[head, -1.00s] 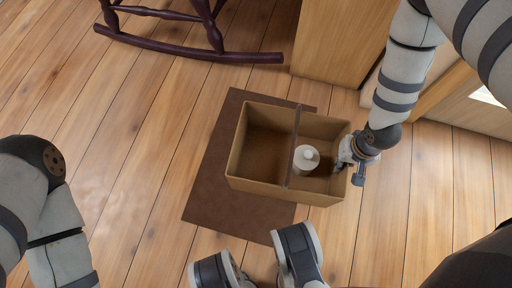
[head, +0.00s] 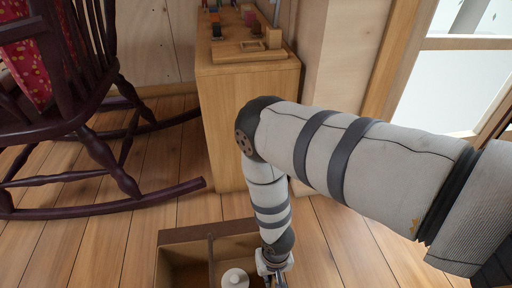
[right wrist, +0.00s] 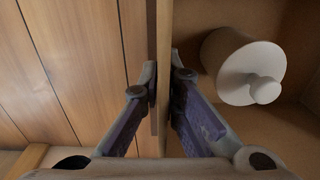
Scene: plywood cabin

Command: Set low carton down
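The low carton (head: 186,256) is an open brown box with a divider, cut off by the bottom edge of the head view. A white lidded bottle (head: 235,279) stands in its right compartment. My right gripper (head: 274,277) is at the carton's right wall. In the right wrist view, the fingers (right wrist: 164,88) straddle that wall (right wrist: 162,40) and press close on both sides. The bottle (right wrist: 240,68) shows inside, beside the inner finger. The carton's underside is hidden, so I cannot tell whether it touches the floor. My left gripper is out of view.
A dark rocking chair (head: 105,150) stands at the left. A wooden cabinet (head: 240,110) with small items on top stands behind the carton. A window (head: 460,80) is at the right. Plank floor (head: 110,245) is clear left of the carton.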

